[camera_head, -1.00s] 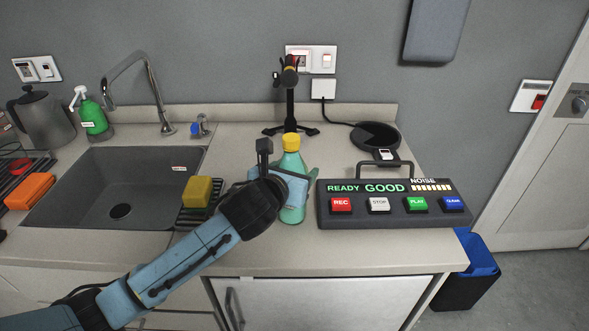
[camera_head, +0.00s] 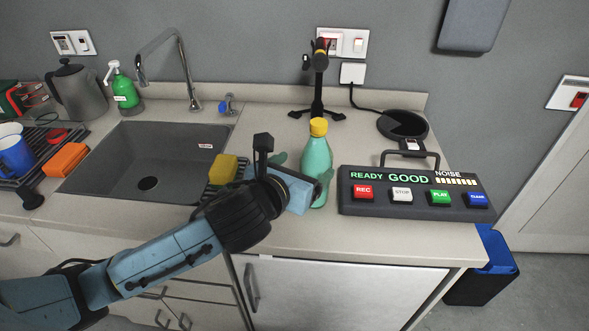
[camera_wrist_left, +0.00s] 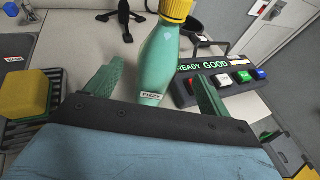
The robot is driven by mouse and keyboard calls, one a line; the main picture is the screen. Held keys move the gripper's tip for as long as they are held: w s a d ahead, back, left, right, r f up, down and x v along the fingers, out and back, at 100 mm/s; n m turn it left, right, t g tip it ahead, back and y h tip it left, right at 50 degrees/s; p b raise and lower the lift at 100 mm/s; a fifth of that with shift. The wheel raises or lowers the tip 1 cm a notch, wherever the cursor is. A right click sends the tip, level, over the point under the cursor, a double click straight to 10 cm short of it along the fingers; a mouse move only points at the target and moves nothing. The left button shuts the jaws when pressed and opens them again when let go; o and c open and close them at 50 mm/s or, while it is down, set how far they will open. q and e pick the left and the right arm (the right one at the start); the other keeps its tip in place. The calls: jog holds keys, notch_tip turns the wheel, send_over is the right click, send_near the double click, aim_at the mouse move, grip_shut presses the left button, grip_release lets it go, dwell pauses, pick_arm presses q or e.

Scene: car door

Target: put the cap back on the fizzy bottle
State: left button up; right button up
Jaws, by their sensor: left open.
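The fizzy bottle (camera_head: 317,158) is green and stands upright on the counter, left of the button box. The yellow cap (camera_head: 318,127) sits on top of its neck; I cannot tell how tightly. My left gripper (camera_head: 303,172) is open at the bottle's lower left side. In the left wrist view, the bottle (camera_wrist_left: 156,62) with its "FIZZY" label shows between the two spread green fingers (camera_wrist_left: 157,85), with gaps on both sides. The yellow cap (camera_wrist_left: 176,10) is partly cut off at the top there. My right gripper is not in view.
A black button box (camera_head: 415,200) reading "READY GOOD" stands close right of the bottle. A black stand (camera_head: 318,90) is behind it. The sink (camera_head: 150,155) and a yellow sponge (camera_head: 223,169) are to the left. The counter in front of the bottle is clear.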

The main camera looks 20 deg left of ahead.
pick_arm(q)
jog(key=shift+v, duration=1.6)
